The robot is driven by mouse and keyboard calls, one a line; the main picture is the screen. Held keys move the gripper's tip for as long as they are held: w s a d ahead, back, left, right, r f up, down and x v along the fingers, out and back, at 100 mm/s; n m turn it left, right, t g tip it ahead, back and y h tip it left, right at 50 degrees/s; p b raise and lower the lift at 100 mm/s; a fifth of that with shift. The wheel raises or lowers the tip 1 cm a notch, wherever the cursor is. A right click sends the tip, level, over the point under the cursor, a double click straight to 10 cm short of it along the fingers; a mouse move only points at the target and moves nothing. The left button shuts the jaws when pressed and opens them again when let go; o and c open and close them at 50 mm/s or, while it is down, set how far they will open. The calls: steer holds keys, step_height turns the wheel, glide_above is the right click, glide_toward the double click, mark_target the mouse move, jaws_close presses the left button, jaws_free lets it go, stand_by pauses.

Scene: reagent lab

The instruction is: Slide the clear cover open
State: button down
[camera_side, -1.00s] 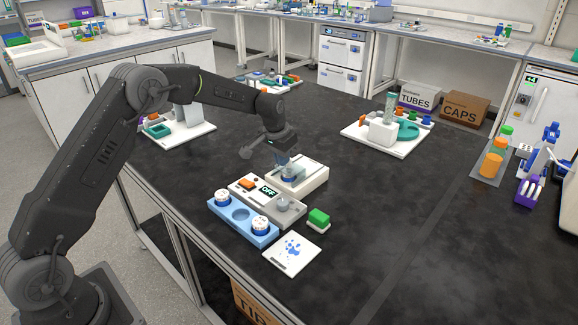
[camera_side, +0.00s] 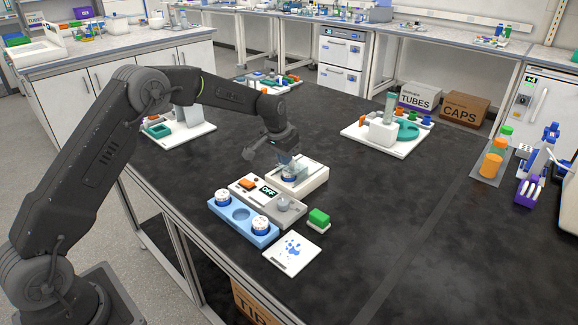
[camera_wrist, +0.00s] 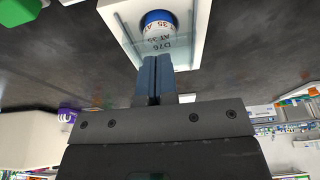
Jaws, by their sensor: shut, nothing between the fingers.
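A white open-topped box (camera_side: 314,181) stands on the dark bench, just behind the grey unit marked OFF. A round white container with a blue band (camera_side: 289,178) sits inside it; the wrist view shows it with printed lettering (camera_wrist: 158,28). My gripper (camera_side: 286,160) points down over the left part of the box. Its blue fingers (camera_wrist: 154,62) are shut together and empty, with their tips at the container's near side in the wrist view.
The grey unit (camera_side: 285,214) and a blue rack (camera_side: 224,218) with round containers are in front of the box. A green-topped block (camera_side: 318,218) and a spotted white card (camera_side: 292,252) lie nearby.

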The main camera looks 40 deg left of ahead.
mark_target(295, 163)
steer(key=shift+w+a+f+g, duration=0.15)
steer(key=shift+w+f, duration=0.15)
steer(key=shift+f, duration=0.25)
steer(key=shift+w+d+f+g, duration=0.1)
steer(key=shift+w+f, duration=0.2)
steer(key=shift+f, duration=0.2)
steer(key=shift+w+a+f+g, duration=0.15)
steer(key=shift+w+f, duration=0.15)
steer(key=shift+f, duration=0.25)
steer(key=shift+w, duration=1.45)
steer(key=shift+s, duration=0.6)
steer(key=shift+w+d+r, duration=0.1)
steer(key=shift+w+r, duration=0.05)
steer(key=shift+r, duration=1.75)
steer(key=shift+w+d+r, duration=0.1)
steer(key=shift+r, duration=1.75)
